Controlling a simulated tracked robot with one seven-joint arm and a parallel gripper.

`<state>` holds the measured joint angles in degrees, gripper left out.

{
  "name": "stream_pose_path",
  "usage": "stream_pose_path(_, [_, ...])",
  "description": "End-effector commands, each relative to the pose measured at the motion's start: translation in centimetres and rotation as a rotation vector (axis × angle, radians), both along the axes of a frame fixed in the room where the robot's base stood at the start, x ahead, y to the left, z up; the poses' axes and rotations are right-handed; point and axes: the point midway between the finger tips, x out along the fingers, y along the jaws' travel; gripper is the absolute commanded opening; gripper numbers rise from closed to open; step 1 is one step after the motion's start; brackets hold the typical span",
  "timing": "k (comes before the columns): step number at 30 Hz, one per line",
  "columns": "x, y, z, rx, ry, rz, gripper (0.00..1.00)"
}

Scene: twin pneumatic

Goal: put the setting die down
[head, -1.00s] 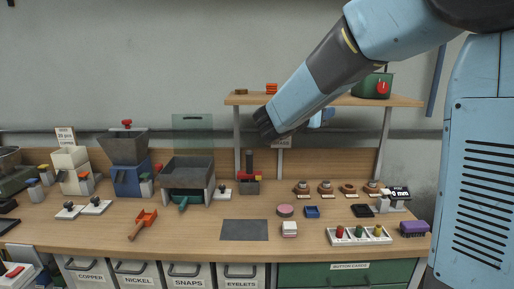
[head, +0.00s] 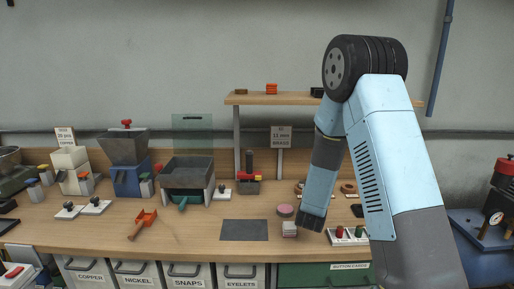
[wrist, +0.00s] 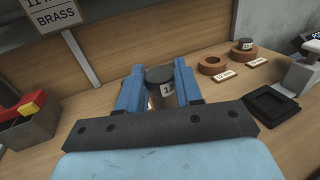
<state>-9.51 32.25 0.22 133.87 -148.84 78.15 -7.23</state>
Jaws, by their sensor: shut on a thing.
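In the wrist view my gripper (wrist: 159,70) has its two blue fingers closed on the sides of a short cylinder, the setting die (wrist: 167,88). The die has a dark round top and a pale label that starts with "1"; the rest of the label is hard to read. Its lower part is hidden by the gripper, so I cannot tell whether it touches anything beneath. To its right is an empty wooden ring (wrist: 212,66), and beyond it a ring holding another die (wrist: 243,45).
A black square tray (wrist: 272,104) lies to the right in the wrist view. A red-and-yellow-topped tool (wrist: 25,118) stands at the left. In the head view a pink disc (head: 285,210), a white block (head: 289,230) and a dark mat (head: 244,230) lie near my arm.

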Motion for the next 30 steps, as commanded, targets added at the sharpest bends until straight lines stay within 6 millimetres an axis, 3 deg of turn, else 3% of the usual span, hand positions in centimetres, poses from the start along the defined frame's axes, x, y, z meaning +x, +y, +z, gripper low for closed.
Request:
stream_pose_path(8, [1.2,-0.7,-4.2,0.000,0.003,0.064,0.00])
stream_pose_path(19, [1.1,-0.5,-3.8,0.002,-0.001,0.061,0.00])
stream_pose_path(25, [0.9,-2.0,-2.4,0.000,-0.004,0.001,0.00])
stream_pose_path(30, [-0.5,-6.5,1.3,0.002,-0.007,-0.191,0.00])
